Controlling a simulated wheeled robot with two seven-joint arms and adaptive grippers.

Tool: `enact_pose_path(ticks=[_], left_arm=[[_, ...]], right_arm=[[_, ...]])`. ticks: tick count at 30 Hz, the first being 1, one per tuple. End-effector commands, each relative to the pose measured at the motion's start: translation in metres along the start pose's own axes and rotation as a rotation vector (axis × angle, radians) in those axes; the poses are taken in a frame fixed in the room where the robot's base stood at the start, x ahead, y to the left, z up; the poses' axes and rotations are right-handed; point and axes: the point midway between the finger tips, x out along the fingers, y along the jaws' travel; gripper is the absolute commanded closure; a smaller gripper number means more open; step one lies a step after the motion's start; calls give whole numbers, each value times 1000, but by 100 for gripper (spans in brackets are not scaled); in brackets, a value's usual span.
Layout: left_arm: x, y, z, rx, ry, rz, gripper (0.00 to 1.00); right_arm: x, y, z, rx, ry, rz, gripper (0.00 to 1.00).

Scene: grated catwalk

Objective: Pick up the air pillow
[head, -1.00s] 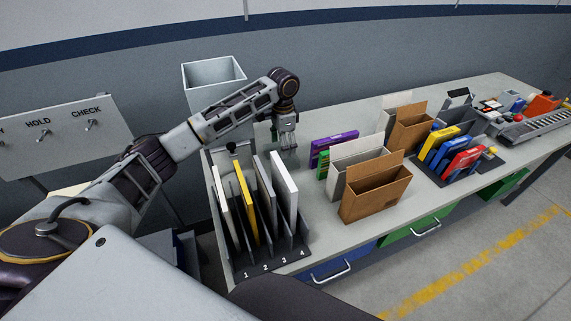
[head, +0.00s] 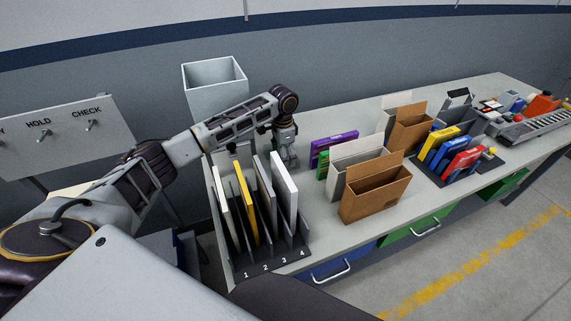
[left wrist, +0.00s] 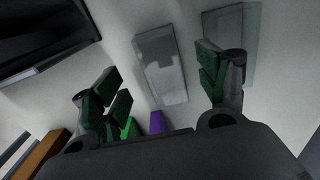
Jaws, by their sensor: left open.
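In the left wrist view, a flat, grey, translucent rectangle that looks like an air pillow (left wrist: 162,68) lies on the pale tabletop, seen between my fingers. A second similar pale rectangle (left wrist: 232,25) lies to its right, partly hidden behind a finger. I cannot make out either one in the head view. My left gripper (left wrist: 160,88) is open and empty, its green-padded fingers spread wide. In the head view my left gripper (head: 288,163) points down just above the bench, behind the numbered rack and left of the purple box. My right gripper is not in view.
The numbered rack (head: 272,262) with upright panels stands in front of the gripper. A grey bin (head: 215,85) is behind it. The purple box (head: 325,146) and open brown carton (head: 375,193) stand to the right. Coloured boxes and a roller conveyor (head: 540,127) are farther right.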

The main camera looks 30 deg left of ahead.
Motion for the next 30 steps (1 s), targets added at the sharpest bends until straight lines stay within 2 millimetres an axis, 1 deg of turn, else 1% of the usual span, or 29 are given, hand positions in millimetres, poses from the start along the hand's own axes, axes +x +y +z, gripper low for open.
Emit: enact_pose_path(ticks=[6, 9, 13, 25, 26, 30], left_arm=[[25, -2, 0, -1, -2, 1, 26], [32, -2, 0, -1, -1, 1, 26], [36, -3, 0, 0, 1, 0, 26], [36, -3, 0, 0, 0, 0, 26], [36, -3, 0, 0, 0, 0, 28], [36, -3, 0, -1, 0, 0, 46]], right_arm=[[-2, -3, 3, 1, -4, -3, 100], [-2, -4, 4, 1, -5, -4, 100], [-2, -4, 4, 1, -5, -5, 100], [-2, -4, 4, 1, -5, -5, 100], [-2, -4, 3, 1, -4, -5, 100], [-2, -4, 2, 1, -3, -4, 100]])
